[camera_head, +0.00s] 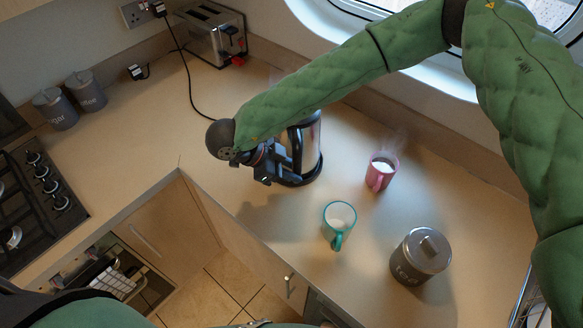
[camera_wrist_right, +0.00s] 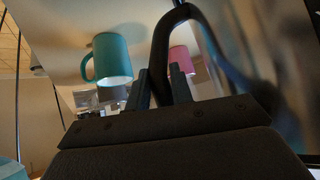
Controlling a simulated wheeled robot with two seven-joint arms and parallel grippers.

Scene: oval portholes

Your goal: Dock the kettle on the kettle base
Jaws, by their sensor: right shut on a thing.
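The kettle (camera_head: 311,140) has a shiny silver body and a black handle (camera_head: 296,148). It stands upright at the middle of the counter, partly hidden by my right arm. My right gripper (camera_head: 279,163) is shut on the handle from the left side. In the right wrist view the two fingers (camera_wrist_right: 160,88) are on either side of the black handle loop (camera_wrist_right: 160,45). A dark round rim (camera_head: 306,180) shows under the kettle; I cannot tell whether it is the kettle base or the kettle's own bottom. My left gripper is not in view.
A teal mug (camera_head: 340,216), a steaming pink mug (camera_head: 380,173) and a grey lidded canister (camera_head: 420,256) stand to the right. A toaster (camera_head: 214,36) and two canisters (camera_head: 86,90) are at the back. The hob (camera_head: 42,200) is left. Counter between toaster and kettle is mostly clear.

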